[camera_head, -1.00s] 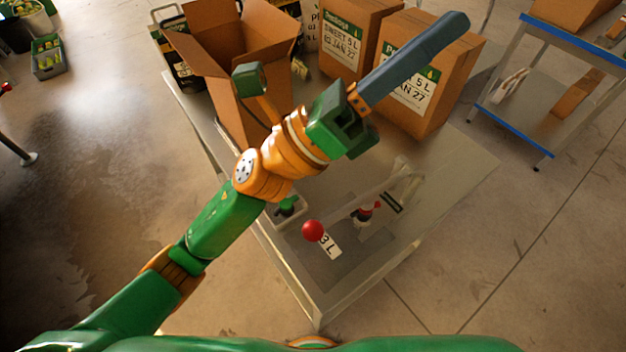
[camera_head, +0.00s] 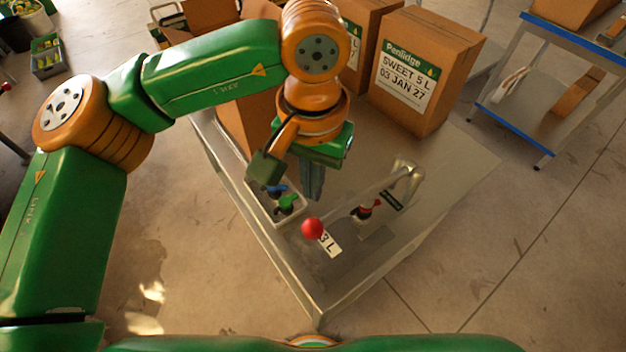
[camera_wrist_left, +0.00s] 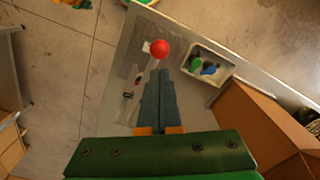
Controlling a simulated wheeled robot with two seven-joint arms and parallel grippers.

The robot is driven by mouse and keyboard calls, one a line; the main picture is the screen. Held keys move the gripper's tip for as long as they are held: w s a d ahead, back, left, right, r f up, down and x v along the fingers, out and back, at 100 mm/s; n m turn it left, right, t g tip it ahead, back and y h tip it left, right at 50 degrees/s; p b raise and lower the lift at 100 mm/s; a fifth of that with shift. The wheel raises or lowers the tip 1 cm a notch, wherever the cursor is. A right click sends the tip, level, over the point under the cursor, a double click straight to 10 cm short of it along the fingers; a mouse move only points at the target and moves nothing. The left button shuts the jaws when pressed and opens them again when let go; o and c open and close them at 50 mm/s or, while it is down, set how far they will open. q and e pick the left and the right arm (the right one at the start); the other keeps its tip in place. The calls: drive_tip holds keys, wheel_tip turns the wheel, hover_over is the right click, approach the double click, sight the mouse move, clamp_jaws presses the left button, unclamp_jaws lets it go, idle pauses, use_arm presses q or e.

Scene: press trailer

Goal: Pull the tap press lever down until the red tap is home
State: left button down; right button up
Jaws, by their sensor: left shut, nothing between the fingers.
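The tap press lever (camera_head: 352,203) is a pale bar that runs from a metal bracket (camera_head: 407,180) down-left to a red ball knob (camera_head: 313,229). The knob also shows in the left wrist view (camera_wrist_left: 159,49), beyond my fingertips. The red tap (camera_head: 366,210) sits under the lever on a dark and white body; whether it is fully seated cannot be told. My left gripper (camera_head: 312,196) is shut and empty, fingers pointing down, above the table just behind the knob and apart from it. It also shows in the left wrist view (camera_wrist_left: 162,75). My right gripper is not in view.
A tray (camera_head: 297,216) with green and blue taps stands left of the lever. A "3 L" label (camera_head: 329,243) lies by the knob. A labelled carton (camera_head: 425,75) stands at the back of the metal table (camera_head: 440,205). An open carton (camera_head: 243,118) is partly hidden behind my left arm.

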sight(312, 224)
use_arm(q)
drive_tip(key=shift+f+b, duration=3.95)
drive_tip(key=shift+f, duration=1.6)
drive_tip(key=shift+f+b, duration=1)
drive_tip(key=shift+b, duration=0.05)
drive_tip(key=shift+r, duration=0.15)
wheel_tip(312, 224, up, 10)
drive_tip(key=p, duration=0.8)
